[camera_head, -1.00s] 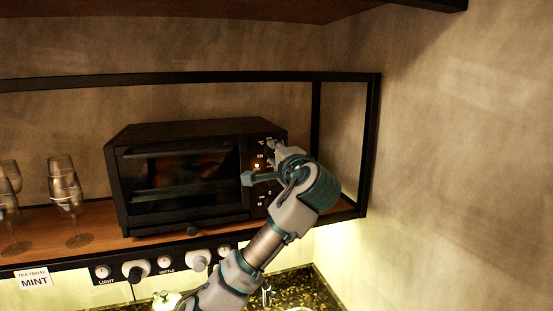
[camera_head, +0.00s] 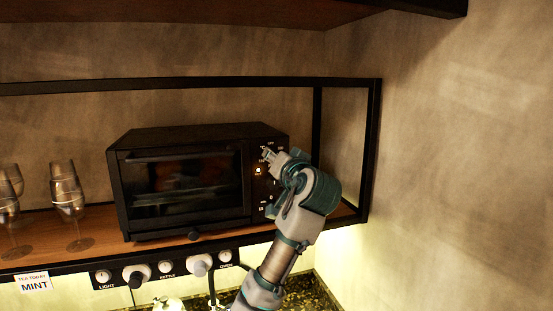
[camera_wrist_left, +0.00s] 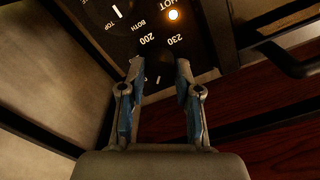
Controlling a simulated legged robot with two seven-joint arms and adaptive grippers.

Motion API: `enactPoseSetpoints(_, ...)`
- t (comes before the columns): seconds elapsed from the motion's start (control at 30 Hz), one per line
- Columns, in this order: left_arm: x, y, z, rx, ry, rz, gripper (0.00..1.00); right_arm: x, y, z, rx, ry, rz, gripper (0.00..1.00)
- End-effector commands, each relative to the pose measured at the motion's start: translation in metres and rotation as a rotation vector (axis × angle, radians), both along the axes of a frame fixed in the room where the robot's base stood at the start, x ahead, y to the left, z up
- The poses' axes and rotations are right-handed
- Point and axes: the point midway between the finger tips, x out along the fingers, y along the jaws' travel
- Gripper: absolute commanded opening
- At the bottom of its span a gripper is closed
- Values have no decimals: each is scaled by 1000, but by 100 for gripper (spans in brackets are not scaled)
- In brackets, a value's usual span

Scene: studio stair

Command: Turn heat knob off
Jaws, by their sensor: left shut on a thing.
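The black toaster oven (camera_head: 190,183) stands on a wooden shelf, its control panel on its right side. The heat knob (camera_wrist_left: 158,76) is a dark dial in the left wrist view, with a small pale mark and the numbers 200 and 230 beside it. My left gripper (camera_wrist_left: 158,70) has one finger on each side of this knob and is shut on it. In the head view, my left gripper (camera_head: 268,156) is at the upper part of the panel and hides much of the knob. My right gripper is not in view.
A second dial (camera_wrist_left: 116,12) marked TOP and BOTH is in the left wrist view. Wine glasses (camera_head: 68,200) stand left of the oven. A black frame post (camera_head: 369,150) is close to the right of my arm. Labelled knobs (camera_head: 135,275) line the shelf front.

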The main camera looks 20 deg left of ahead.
Motion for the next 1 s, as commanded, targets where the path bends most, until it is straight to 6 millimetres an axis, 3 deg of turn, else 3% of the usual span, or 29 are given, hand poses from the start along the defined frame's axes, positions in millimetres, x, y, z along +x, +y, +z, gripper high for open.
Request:
enactPoseSetpoints(0.03, 3, -2, -7, -42, -8, -3, 0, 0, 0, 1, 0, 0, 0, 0)
enactPoseSetpoints(0.5, 3, -1, -6, -399, -247, 1, 0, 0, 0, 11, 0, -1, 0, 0)
enactPoseSetpoints(1.0, 2, 0, -6, -608, -393, 3, 0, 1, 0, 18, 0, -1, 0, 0)
